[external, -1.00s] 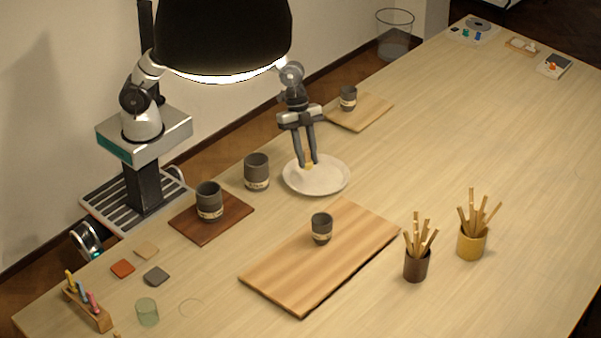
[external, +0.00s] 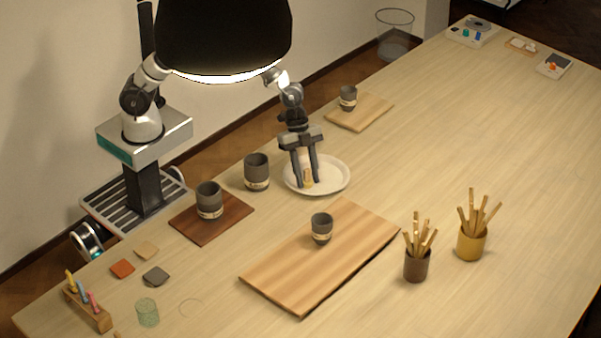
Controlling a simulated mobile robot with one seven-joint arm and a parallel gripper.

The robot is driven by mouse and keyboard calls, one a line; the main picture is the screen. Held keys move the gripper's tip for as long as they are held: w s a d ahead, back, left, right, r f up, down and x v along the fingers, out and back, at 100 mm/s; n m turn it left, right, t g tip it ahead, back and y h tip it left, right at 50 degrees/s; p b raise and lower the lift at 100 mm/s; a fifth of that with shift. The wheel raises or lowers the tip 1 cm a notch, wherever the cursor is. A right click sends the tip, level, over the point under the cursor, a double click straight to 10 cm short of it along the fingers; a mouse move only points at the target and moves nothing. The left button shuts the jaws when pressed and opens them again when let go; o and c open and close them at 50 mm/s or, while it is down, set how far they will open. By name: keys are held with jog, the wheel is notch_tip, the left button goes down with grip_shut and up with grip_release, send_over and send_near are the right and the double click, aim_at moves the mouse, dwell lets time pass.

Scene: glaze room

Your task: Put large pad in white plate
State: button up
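A white plate (external: 335,182) lies on the table, right of the dark cups. A small yellowish piece (external: 307,174), which may be the large pad, is at the left part of the plate, between my fingers. It looks upright; whether it rests on the plate is hard to tell. My gripper (external: 306,183) points down over the plate with its fingers spread on either side of the piece, and a gap seems to show beside it. The fingers partly hide the piece and the plate's left part.
Dark cups stand left of the plate (external: 256,172), on a brown board (external: 233,222), on a long wooden board (external: 285,272) and on a back board (external: 372,108). Stick holders (external: 416,266) (external: 471,243) stand at right. Small flat squares (external: 122,268) lie front left.

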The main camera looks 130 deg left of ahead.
jog(key=shift+o, duration=0.7)
jog(key=shift+r, duration=0.1)
jog(key=shift+r+p, duration=0.25)
jog(key=shift+p, duration=0.05)
jog(key=v, duration=1.2)
jog(key=s+d+r+n+y, duration=0.1)
jog(key=s+d+r, duration=0.7)
jog(key=d, duration=0.4)
jog(key=s+d+n, duration=0.1)
jog(key=s+d, duration=0.3)
jog(key=s, duration=0.5)
jog(key=s+d+r+n+t, duration=0.1)
jog(key=s+d+n, duration=0.1)
jog(key=s+d, duration=0.3)
jog(key=s, duration=0.3)
jog(key=shift+s+d+r+y, duration=0.3)
jog(key=shift+s+y, duration=0.1)
